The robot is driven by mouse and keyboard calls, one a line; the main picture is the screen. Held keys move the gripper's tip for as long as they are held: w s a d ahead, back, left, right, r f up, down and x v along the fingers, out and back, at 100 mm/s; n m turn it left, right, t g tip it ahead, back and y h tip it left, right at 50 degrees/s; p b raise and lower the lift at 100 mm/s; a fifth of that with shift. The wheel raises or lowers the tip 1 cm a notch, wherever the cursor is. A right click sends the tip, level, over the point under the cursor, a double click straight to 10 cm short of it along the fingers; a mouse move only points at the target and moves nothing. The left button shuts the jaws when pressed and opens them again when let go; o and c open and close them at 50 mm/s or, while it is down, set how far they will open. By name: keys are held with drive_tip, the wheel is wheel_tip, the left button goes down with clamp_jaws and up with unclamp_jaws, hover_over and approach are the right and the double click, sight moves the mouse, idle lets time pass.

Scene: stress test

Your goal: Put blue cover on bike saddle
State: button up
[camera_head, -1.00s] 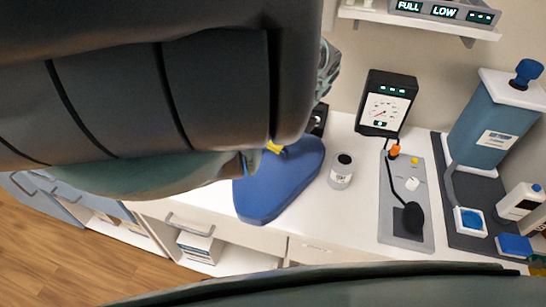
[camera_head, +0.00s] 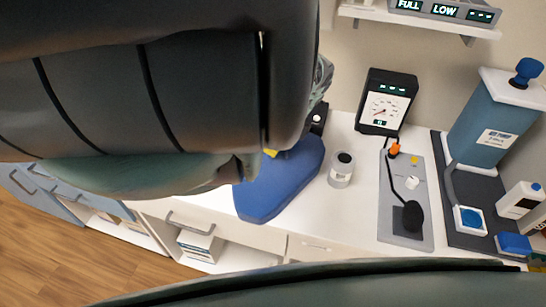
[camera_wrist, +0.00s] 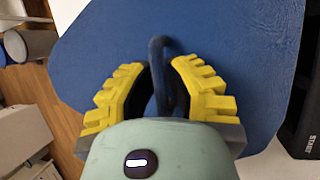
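In the head view my arm hides most of the gripper, and only a yellow fingertip (camera_head: 270,153) shows over the cover.
A small jar (camera_head: 341,170) stands right of the cover. Behind it is a black gauge box (camera_head: 387,102). Farther right are a grey panel with a black knob (camera_head: 409,216) and a blue dispenser (camera_head: 490,125). A shelf (camera_head: 420,20) hangs above.

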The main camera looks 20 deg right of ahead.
clamp_jaws()
